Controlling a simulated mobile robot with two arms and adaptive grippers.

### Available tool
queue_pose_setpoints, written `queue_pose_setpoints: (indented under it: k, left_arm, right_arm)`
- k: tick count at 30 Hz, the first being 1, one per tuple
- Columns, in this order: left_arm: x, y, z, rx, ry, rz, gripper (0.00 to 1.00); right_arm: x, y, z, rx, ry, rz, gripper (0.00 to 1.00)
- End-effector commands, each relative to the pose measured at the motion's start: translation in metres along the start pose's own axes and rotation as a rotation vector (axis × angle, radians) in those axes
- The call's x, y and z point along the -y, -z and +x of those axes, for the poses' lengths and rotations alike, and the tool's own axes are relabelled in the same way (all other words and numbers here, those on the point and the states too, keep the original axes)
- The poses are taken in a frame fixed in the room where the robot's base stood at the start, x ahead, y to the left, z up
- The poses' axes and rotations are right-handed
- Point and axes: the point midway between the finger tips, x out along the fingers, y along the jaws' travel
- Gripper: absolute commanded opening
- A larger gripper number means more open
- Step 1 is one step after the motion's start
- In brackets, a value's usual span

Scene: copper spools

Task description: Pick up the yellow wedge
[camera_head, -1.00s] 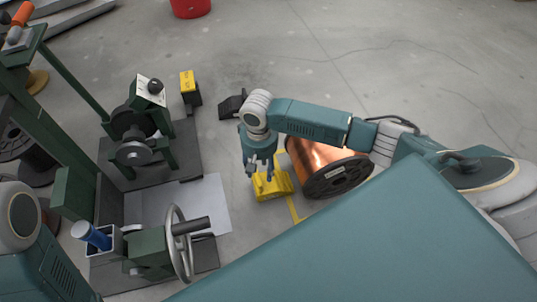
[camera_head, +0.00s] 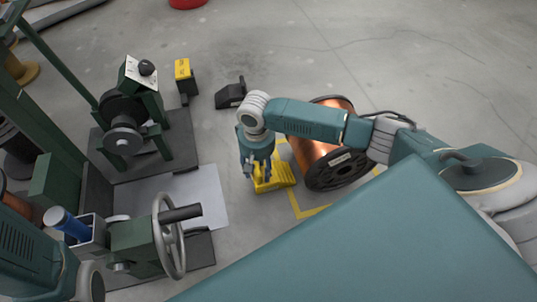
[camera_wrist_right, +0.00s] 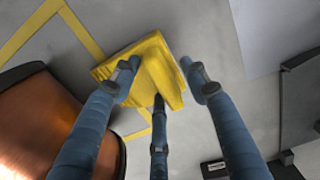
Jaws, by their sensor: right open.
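The yellow wedge (camera_head: 278,178) lies on the concrete floor, just left of the copper spool (camera_head: 318,138). My right gripper (camera_head: 258,178) points down over the wedge's left part and hides some of it. In the right wrist view, the wedge (camera_wrist_right: 150,68) lies beyond and between the spread fingers of my right gripper (camera_wrist_right: 158,80). The gripper is open, and I cannot tell whether a finger touches the wedge. Part of my left arm shows at the lower left of the head view, but its gripper does not.
A black wedge (camera_head: 231,93) lies behind my right gripper. A yellow-topped box (camera_head: 184,75) stands further back. A green machine with a handwheel (camera_head: 168,236) stands at left. Yellow floor tape (camera_head: 312,211) runs beside the spool.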

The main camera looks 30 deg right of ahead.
Motion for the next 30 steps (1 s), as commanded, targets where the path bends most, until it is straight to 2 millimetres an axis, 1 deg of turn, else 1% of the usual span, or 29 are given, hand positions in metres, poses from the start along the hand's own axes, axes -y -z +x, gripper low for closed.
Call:
queue_pose_setpoints:
  k: [4,5,6,8,9,11,24,28,30]
  left_arm:
    - [0.0,0.0,0.001,0.0,0.0,0.0,0.4]
    - [0.0,0.0,0.001,0.0,0.0,0.0,0.4]
    - [0.0,0.0,0.001,0.0,0.0,0.0,0.4]
    - [0.0,0.0,0.001,0.0,0.0,0.0,0.4]
    - [0.0,0.0,0.001,-0.001,0.0,0.0,0.4]
    - [0.0,0.0,0.001,-0.001,0.0,0.0,0.4]
    - [0.0,0.0,0.002,-0.001,0.0,-0.001,0.4]
    - [0.001,-0.002,0.006,-0.001,0.0,-0.001,0.4]
    - [0.002,-0.004,0.01,0.0,0.001,-0.001,0.4]
  right_arm:
    - [0.0,0.0,-0.001,0.0,0.0,0.001,0.45]
    - [0.0,0.0,-0.001,0.0,0.0,0.001,0.41]
    - [0.0,0.0,-0.001,0.0,0.0,0.001,0.33]
    - [0.0,0.0,-0.001,0.0,0.0,0.001,0.21]
    - [0.0,0.0,-0.001,0.0,0.0,0.001,0.13]
    - [0.0,0.0,-0.001,0.0,0.0,0.001,0.01]
    - [0.0,0.001,-0.003,-0.002,0.0,0.001,0.0]
    - [0.0,0.001,-0.009,-0.002,0.0,0.001,0.0]
    - [0.0,0.001,-0.015,-0.002,0.0,0.001,0.0]
